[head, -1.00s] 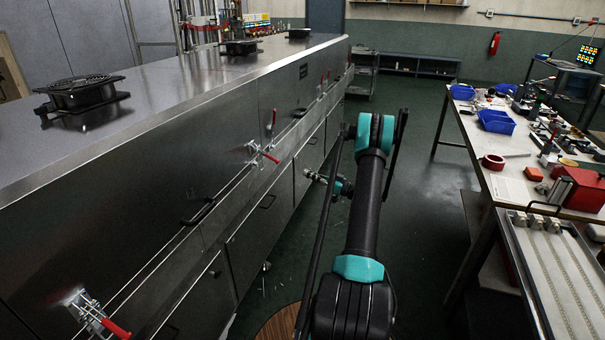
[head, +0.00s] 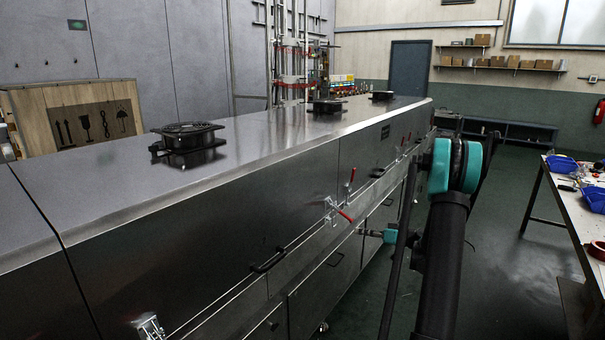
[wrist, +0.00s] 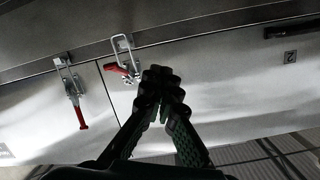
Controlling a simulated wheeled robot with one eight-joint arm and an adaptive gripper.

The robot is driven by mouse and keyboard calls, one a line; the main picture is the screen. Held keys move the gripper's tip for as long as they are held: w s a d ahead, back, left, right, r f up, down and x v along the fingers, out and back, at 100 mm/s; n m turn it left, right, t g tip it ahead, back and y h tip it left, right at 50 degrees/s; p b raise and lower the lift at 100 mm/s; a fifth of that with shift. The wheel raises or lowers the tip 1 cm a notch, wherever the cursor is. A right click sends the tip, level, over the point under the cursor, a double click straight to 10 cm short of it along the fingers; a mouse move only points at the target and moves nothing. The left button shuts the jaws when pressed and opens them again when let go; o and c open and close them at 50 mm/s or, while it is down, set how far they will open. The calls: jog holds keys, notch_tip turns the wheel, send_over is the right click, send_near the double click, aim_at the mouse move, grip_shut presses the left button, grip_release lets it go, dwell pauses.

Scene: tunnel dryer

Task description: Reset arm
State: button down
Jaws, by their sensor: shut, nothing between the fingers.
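My gripper (wrist: 162,82) is shut and empty in the wrist view, its dark ribbed fingers meeting at the tips. The tips appear just in front of a red-handled toggle latch (wrist: 122,62) on the steel dryer; I cannot tell whether they touch it. A second latch (wrist: 75,95) with its red handle hanging down is to the left. In the head view, my black and teal arm (head: 450,220) reaches forward along the right side of the dryer (head: 300,190); my gripper's fingers cannot be made out there.
A latch with a red handle (head: 340,211) and a bar handle (head: 268,262) stick out from the dryer's side. A workbench (head: 575,210) with blue bins stands at the right. Open floor (head: 510,265) lies between. A wooden crate (head: 75,120) stands behind the dryer.

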jog(key=s+a+r+m+g+h, duration=0.25)
jog(key=s+a, duration=0.25)
jog(key=s, duration=0.4)
jog(key=s+a+r+m+g+h, duration=0.1)
jog(key=s+a+g+h, duration=0.2)
jog(key=s, duration=0.6)
jog(key=s+d+f+m+h, duration=0.1)
jog(key=s+f+h, duration=0.1)
jog(key=s, duration=0.9)
jog(key=s+d+f+m+h, duration=0.1)
jog(key=s+h, duration=0.4)
jog(key=s, duration=0.6)
jog(key=shift+d+f, duration=0.55)
jog(key=shift+d, duration=0.1)
jog(key=c, duration=2.2)
grip_release()
jog(key=shift+t, duration=0.25)
